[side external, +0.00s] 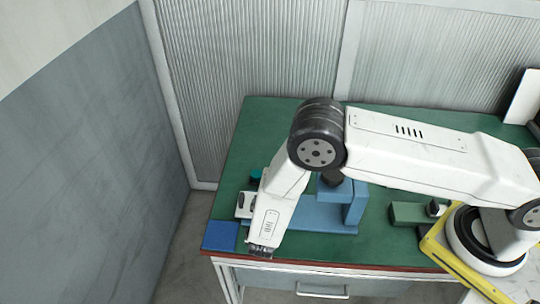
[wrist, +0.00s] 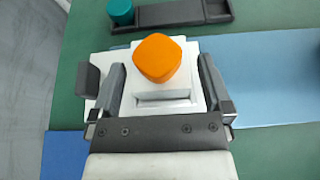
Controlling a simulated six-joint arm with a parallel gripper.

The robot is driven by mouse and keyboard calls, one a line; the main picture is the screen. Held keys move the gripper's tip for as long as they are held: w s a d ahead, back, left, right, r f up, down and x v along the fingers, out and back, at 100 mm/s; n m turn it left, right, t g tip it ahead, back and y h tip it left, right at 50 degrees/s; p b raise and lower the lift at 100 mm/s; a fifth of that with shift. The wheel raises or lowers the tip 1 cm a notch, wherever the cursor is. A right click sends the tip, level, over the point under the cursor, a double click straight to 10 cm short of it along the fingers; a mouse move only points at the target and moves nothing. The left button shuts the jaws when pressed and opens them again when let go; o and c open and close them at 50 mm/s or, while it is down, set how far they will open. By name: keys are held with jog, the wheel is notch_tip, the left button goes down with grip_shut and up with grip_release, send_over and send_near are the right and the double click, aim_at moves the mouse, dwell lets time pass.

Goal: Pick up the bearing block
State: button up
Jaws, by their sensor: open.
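No part is clearly marked as the bearing block. In the wrist view, a white block (wrist: 186,84) lies between my fingers, with a rounded orange piece (wrist: 157,58) over it. A dark grey piece (wrist: 88,80) is at its left side, outside the left finger. My gripper (wrist: 161,64) is open, with one dark finger on each side of the white and orange parts. I cannot tell whether the fingers touch them. In the side view, a white block with a dark part (side external: 243,204) shows left of my forearm; my fingers are hidden there.
A blue slab (side external: 219,236) lies at the table's front left corner. A blue stand (side external: 337,208) is right of my forearm. A teal cylinder (wrist: 120,10) and dark tray (wrist: 185,13) lie beyond the block. A green block (side external: 411,214) is near my base.

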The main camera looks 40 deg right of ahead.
jog(key=shift+x, duration=0.75)
grip_shut()
jog(key=shift+r, duration=0.2)
jog(key=shift+r, duration=4.8)
